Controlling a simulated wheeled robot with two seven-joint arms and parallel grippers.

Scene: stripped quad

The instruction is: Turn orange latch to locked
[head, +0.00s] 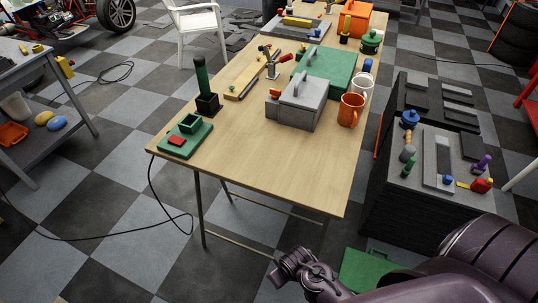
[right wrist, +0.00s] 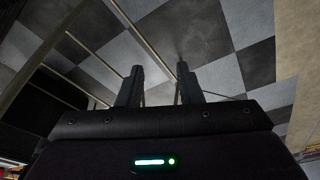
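A grey box (head: 298,104) with a handle on top stands on the wooden table. A small orange piece (head: 276,93) sits at its left side and looks like the orange latch; its exact turn is too small to tell. My right arm comes in at the lower right of the head view, below and in front of the table, well apart from the box. In the right wrist view my right gripper (right wrist: 160,70) is open and empty, with checkered floor and table legs beyond it. My left gripper is not in view.
An orange mug (head: 350,110) and a white mug (head: 363,88) stand right of the grey box. A green case (head: 326,68) is behind it. A green base (head: 184,140) is at the table's left corner. The near tabletop (head: 262,155) is clear. A dark cabinet (head: 425,190) stands right.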

